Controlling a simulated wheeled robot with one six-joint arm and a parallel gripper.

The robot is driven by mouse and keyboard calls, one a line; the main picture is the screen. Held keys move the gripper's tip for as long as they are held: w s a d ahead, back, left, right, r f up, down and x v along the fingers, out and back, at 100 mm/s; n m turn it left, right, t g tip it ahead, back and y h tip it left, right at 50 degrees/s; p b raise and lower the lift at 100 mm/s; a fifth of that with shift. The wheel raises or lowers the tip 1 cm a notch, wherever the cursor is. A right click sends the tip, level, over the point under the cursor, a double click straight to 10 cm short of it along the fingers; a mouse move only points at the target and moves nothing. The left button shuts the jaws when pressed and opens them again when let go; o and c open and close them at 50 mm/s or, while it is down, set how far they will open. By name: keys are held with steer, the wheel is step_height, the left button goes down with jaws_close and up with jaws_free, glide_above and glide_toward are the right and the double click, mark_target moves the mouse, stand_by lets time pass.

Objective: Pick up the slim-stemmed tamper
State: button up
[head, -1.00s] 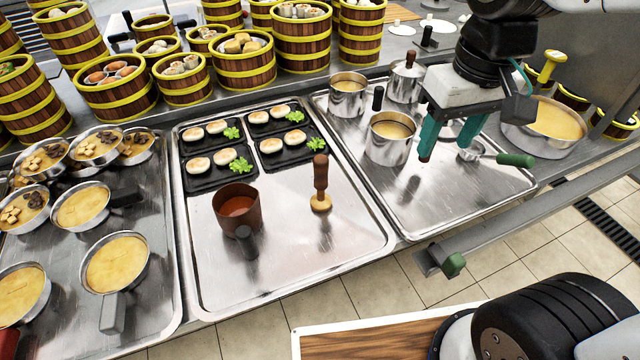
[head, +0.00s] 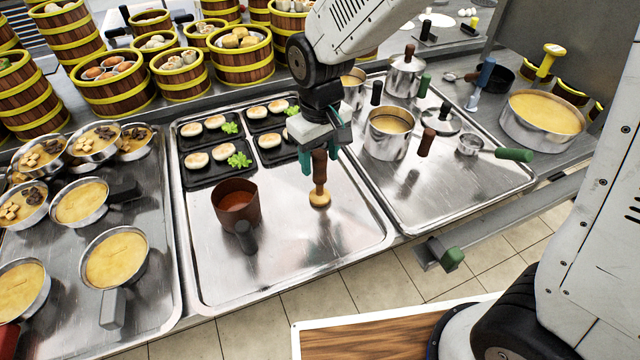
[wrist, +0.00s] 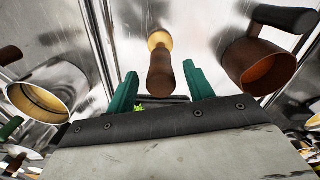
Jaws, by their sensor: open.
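A tamper with a brown handle and a pale round foot (head: 320,199) stands upright on the middle metal tray, right of the brown pot. It also shows in the wrist view (wrist: 160,72), with its handle lined up between the fingers. My gripper (head: 324,152) is open at the tamper's handle, its green fingers on either side in the picture. In the wrist view, my gripper (wrist: 160,80) holds nothing. I cannot tell whether either finger touches the handle.
A brown pot (head: 237,205) with a dark handle stands left of the tamper. Dark plates of buns (head: 210,172) lie behind. Steel pots (head: 388,135) and lids stand on the right tray. The front of the middle tray (head: 300,255) is clear.

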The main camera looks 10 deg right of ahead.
mark_target(320, 169)
steer(key=shift+s+f, duration=0.1)
steer(key=shift+f, duration=1.85)
jaws_close()
steer(key=shift+r, duration=0.15)
step_height(320, 169, up, 4)
steer(key=shift+f, duration=0.2)
steer(key=w+a, duration=0.2)
steer(key=w, duration=0.5)
steer(key=w+a+r, duration=0.1)
steer(key=w, duration=0.7)
steer(key=shift+w+a, duration=0.3)
steer(key=shift+a, duration=0.05)
